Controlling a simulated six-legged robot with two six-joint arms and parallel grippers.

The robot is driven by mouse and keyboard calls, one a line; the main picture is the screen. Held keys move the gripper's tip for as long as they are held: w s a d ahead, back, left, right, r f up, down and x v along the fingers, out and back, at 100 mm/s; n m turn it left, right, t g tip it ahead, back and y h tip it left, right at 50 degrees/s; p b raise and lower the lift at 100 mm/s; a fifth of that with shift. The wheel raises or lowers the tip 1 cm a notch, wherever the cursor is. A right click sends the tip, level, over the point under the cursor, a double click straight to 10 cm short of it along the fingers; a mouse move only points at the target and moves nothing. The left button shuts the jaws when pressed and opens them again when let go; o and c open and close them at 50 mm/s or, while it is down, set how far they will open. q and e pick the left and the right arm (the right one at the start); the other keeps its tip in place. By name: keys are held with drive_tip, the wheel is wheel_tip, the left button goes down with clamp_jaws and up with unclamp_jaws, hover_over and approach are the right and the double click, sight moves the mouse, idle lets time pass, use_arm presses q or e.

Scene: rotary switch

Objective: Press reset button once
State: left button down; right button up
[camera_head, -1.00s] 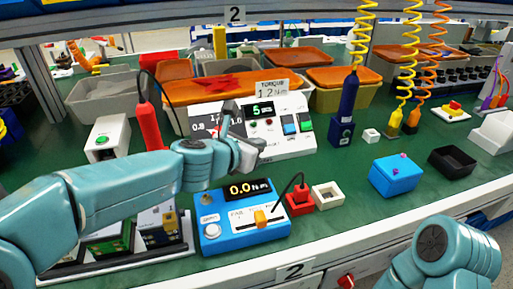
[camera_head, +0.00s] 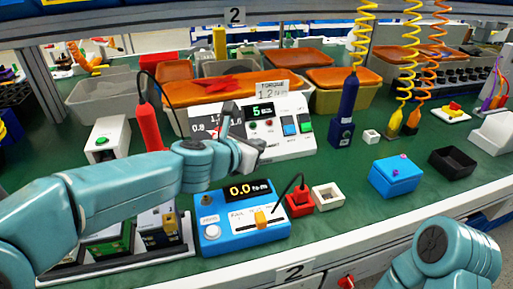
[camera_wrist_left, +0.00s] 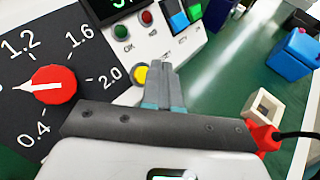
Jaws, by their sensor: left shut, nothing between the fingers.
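The white switch panel (camera_head: 296,142) stands mid-table. It carries a lit display reading 5 (camera_head: 262,110), small green and red lights, and a blue button (camera_head: 290,129) and green button (camera_head: 306,127). The left wrist view shows the blue button (camera_wrist_left: 178,22), a red rotary knob (camera_wrist_left: 53,90) on a black dial and a yellow round button (camera_wrist_left: 140,75). My left gripper (camera_wrist_left: 160,70) is shut and empty, its tips just right of the yellow button; contact cannot be told. In the head view my left gripper (camera_head: 246,152) covers part of the panel. I cannot read a reset label.
A blue torque tester (camera_head: 242,232) reading 0.0 sits in front, with a red plug block (camera_head: 299,202) and white open box (camera_head: 327,196) to its right. A red-handled tool (camera_head: 149,128) stands left of the panel.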

use_arm(q)
drive_tip(key=shift+w+f, duration=0.1)
idle(0.7)
drive_tip(key=shift+w+a+f, duration=0.1)
drive_tip(key=shift+w+f, duration=0.1)
drive_tip(key=shift+w, duration=0.05)
drive_tip(key=shift+w+a+f+b, duration=0.1)
drive_tip(key=shift+w+f+b, duration=0.2)
drive_tip(key=shift+b, duration=0.1)
idle(0.6)
drive_tip(key=shift+s+r, duration=0.1)
drive_tip(key=shift+s, duration=0.05)
idle(0.3)
drive_tip(key=shift+s+d+r+p, duration=0.2)
drive_tip(key=shift+s+r+p, duration=0.2)
drive_tip(key=shift+s+r, duration=0.1)
drive_tip(key=s+r+p, duration=0.1)
drive_tip(key=s+d+r+p, duration=0.1)
drive_tip(key=s+r, duration=0.1)
drive_tip(key=shift+s+r, duration=0.15)
drive_tip(key=shift+r, duration=0.1)
idle(0.4)
